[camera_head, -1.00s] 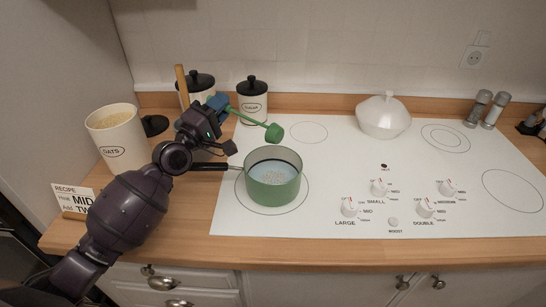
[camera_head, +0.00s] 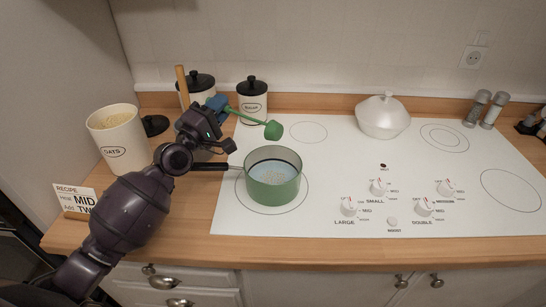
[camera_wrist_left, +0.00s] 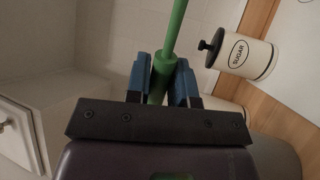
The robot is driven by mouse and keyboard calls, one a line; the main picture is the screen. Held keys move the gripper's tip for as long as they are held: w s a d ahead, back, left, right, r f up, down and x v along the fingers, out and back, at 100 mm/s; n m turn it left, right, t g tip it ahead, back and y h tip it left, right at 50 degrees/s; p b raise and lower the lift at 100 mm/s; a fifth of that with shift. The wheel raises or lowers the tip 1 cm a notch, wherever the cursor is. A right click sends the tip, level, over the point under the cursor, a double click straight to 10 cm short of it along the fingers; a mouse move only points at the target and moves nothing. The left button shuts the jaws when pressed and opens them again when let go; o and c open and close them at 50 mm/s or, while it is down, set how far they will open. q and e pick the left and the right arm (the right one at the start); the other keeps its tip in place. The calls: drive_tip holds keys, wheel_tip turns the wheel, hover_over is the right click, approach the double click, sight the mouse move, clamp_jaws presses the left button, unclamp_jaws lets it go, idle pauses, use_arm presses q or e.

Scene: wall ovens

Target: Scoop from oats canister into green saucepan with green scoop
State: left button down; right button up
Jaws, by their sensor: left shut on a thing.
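The oats canister (camera_head: 119,141) stands open on the counter at left, with pale oats (camera_head: 112,116) visible near its top. The green saucepan (camera_head: 272,183) sits on the front left burner, its dark handle pointing left, with light bluish contents inside. My left gripper (camera_head: 217,103) is shut on the green scoop, and the blue fingers clasp its handle (camera_wrist_left: 173,40) in the left wrist view. The scoop's green head (camera_head: 273,131) is in the air above and behind the saucepan. The scoop's inside cannot be seen. My right gripper is not in view.
A canister marked SUGAR (camera_head: 252,104) and another lidded canister (camera_head: 198,85) stand behind my left gripper. A recipe card (camera_head: 76,198) stands at the front left. A white lidded dish (camera_head: 383,116) sits on the back of the cooktop (camera_head: 330,190). Shakers (camera_head: 485,109) stand at right.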

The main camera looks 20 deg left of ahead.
use_arm(q)
drive_tip(key=shift+a+f+n+y+p, duration=0.25)
drive_tip(key=shift+n+y+p, duration=0.2)
drive_tip(key=shift+n, duration=0.55)
idle(0.5)
